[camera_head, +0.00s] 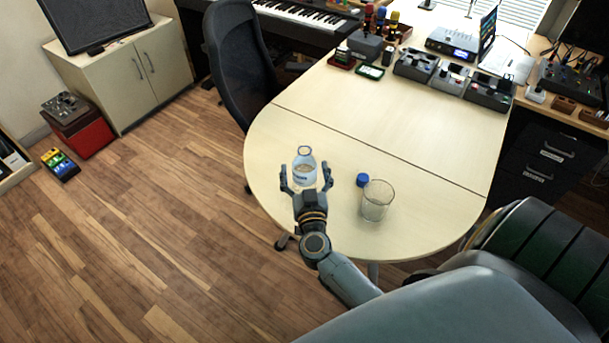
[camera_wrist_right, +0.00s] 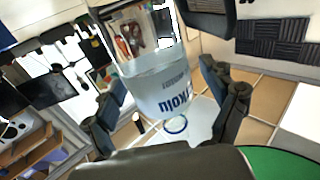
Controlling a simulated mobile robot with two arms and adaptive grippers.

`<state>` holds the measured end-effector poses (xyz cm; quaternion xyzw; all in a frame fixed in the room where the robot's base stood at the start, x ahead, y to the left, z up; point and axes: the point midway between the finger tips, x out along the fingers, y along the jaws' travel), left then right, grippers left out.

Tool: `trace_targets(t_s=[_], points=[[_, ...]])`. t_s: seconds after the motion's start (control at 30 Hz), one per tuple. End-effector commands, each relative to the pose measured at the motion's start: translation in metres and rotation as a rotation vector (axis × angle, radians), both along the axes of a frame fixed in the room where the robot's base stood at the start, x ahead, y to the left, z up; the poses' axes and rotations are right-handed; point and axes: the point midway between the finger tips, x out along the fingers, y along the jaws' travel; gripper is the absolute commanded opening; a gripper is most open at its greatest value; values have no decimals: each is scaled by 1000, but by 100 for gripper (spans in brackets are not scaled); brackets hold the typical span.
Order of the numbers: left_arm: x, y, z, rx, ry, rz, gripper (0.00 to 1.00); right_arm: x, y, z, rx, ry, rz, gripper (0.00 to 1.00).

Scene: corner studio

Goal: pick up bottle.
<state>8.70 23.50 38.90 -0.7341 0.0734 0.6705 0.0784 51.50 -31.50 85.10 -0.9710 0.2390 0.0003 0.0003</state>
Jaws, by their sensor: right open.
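The bottle (camera_head: 304,168) is clear plastic with a label and stands upright near the left edge of the light wooden table (camera_head: 375,120). My right gripper (camera_head: 306,178) is open, with one finger on each side of the bottle. In the right wrist view the bottle (camera_wrist_right: 158,75) fills the space between the parted fingers, with blue lettering on its lower part. Whether either finger touches it I cannot tell. My left gripper is not in view.
A blue cap-like object (camera_head: 362,180) and a clear glass (camera_head: 376,201) stand to the right of the bottle. A black chair (camera_head: 238,62) is beside the table's left edge. Audio devices (camera_head: 452,77) line the table's far side. The table's middle is clear.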

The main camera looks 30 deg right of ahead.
Motion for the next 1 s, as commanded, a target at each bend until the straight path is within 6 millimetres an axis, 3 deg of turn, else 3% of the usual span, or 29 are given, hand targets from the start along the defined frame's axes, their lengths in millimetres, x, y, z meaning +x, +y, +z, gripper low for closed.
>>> trace_targets(t_s=[0.27, 0.63, 1.0], points=[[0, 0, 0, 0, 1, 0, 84, 3, -1, 0, 1, 0, 0, 85], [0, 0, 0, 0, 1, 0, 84, 3, -1, 1, 0, -1, 0, 11], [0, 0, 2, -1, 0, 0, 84, 3, -1, 3, 0, -1, 0, 11]])
